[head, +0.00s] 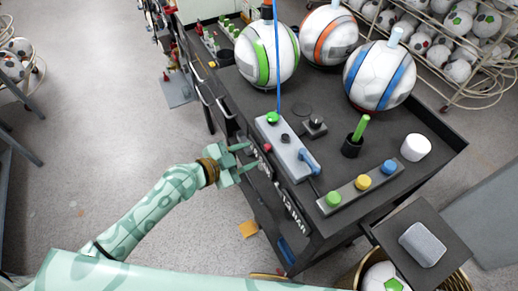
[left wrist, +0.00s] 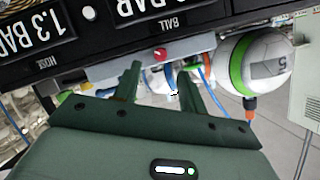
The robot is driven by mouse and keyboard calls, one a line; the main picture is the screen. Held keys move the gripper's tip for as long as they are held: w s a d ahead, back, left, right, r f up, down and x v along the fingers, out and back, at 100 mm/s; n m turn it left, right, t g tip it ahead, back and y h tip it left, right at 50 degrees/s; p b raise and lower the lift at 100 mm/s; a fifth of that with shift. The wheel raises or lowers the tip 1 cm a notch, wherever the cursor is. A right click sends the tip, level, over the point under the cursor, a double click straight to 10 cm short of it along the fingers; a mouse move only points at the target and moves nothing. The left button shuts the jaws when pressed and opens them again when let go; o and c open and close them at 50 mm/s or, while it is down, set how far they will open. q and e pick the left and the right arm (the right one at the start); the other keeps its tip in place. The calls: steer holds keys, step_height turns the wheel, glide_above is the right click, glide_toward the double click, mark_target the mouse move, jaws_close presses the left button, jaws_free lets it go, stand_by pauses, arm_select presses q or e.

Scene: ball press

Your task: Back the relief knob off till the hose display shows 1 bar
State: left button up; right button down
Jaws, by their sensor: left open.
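A small red knob (head: 267,147) sits on the front side of the grey control block (head: 291,152) on the dark cart top. It also shows in the left wrist view (left wrist: 160,54), just beyond my fingertips. My left gripper (head: 248,158) is open and empty in front of the cart edge, pointing at the knob and apart from it. In the left wrist view, the fingers (left wrist: 153,75) stand either side of the knob. The hose display (left wrist: 38,32) reads 1.3 BAR. The ball display (left wrist: 150,8) beside it is partly cut off. My right gripper is not in view.
The block also bears a green knob (head: 272,118) and a blue lever (head: 308,160). A blue hose (head: 277,65) rises behind it. Three large balls stand at the back. A button bar (head: 361,187), a black cup (head: 352,147) and a white cylinder (head: 415,147) are to the right.

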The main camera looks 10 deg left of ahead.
mark_target(265, 148)
arm_select(q)
steer(key=x, duration=0.5)
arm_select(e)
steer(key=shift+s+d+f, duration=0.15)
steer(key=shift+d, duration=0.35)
arm_select(q)
jaws_close()
steer(key=shift+b, duration=0.3)
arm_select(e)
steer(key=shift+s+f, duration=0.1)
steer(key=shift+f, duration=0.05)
arm_select(q)
steer(key=shift+w+a+n+g+h+b, duration=0.15)
steer(key=shift+n+g+h+b, duration=0.45)
steer(key=shift+n+b, duration=0.6)
steer(key=shift+w+a+n+g+h+b, duration=0.15)
steer(key=shift+n+g+h+b, duration=0.15)
steer(key=shift+n+g+b, duration=0.7)
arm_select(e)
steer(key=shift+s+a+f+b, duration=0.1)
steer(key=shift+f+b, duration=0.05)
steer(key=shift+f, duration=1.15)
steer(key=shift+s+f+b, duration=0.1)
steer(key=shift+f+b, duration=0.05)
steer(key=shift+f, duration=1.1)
arm_select(q)
steer(key=shift+d, duration=0.1)
